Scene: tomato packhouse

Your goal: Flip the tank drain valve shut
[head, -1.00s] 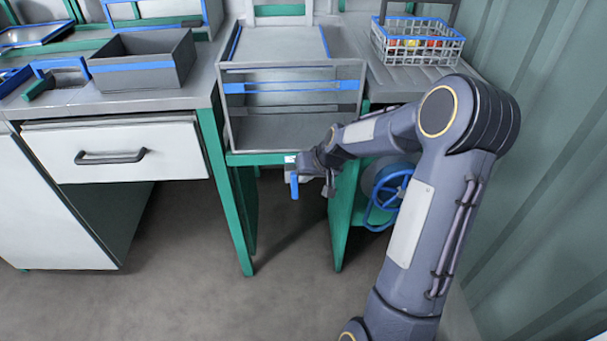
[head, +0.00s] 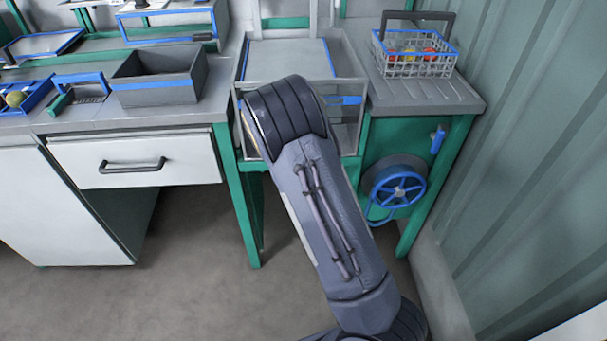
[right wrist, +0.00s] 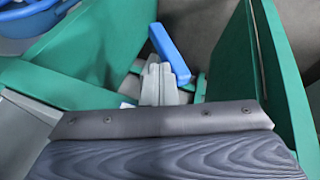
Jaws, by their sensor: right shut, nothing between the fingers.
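The drain valve shows in the right wrist view as a blue lever (right wrist: 170,53), lying slantwise. In the head view my own right arm hides the valve. The tank (head: 352,120), a clear-walled box with a blue band, stands in a green frame behind that arm. My right gripper (right wrist: 158,72) is shut and empty, its grey fingers close beside the lower part of the lever. I cannot tell whether they touch it. The gripper is hidden in the head view. My left gripper is not in view.
Green frame panels (right wrist: 275,60) flank the gripper closely. A blue handwheel (head: 398,189) is right of the tank, with a small blue handle (head: 438,139) above it. A wire basket (head: 418,60) stands on the right counter. A white drawer (head: 135,158) is at left.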

